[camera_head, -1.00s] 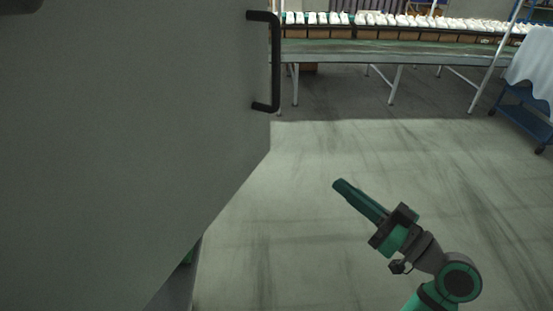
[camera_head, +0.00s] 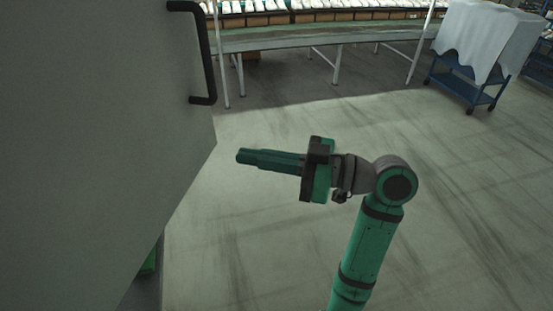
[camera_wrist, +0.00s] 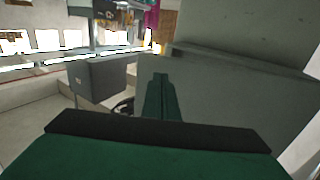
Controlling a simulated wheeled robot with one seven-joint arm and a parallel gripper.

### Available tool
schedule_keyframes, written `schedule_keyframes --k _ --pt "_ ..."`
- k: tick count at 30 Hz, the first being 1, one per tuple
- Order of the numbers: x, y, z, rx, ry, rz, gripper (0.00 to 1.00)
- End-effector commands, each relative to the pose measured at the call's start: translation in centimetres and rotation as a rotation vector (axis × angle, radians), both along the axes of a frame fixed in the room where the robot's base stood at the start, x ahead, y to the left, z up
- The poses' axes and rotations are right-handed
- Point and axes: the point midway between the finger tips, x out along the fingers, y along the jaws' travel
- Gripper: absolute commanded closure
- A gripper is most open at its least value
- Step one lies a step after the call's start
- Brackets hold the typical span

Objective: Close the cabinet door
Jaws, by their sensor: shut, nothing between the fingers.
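The cabinet door (camera_head: 90,130) is a large grey panel filling the left of the head view, standing open. Its black bar handle (camera_head: 207,60) is near the door's right edge, at the top. My gripper (camera_head: 240,156) is shut and empty, pointing left at the door, below the handle. In the head view its tips appear just right of the door's edge; I cannot tell whether they touch it. In the wrist view my gripper's green fingers (camera_wrist: 160,85) are together in front of a grey panel (camera_wrist: 215,100). I cannot tell which part of the cabinet this panel is.
A long conveyor table (camera_head: 300,38) with white shoes and brown boxes stands at the back. A blue cart (camera_head: 462,85) draped with a white cloth is at the back right. The floor (camera_head: 470,220) on the right is clear.

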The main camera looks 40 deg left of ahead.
Motion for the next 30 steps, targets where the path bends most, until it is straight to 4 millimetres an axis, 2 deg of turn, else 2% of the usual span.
schedule_keyframes --k 6,12,30 --pt "-1.6 3.5 0.0 -0.001 0.0 0.003 1.0" --pt "-2.3 5.2 0.0 -0.001 0.0 0.002 1.0" --pt "-2.4 5.9 0.0 0.0 0.001 0.006 1.0"
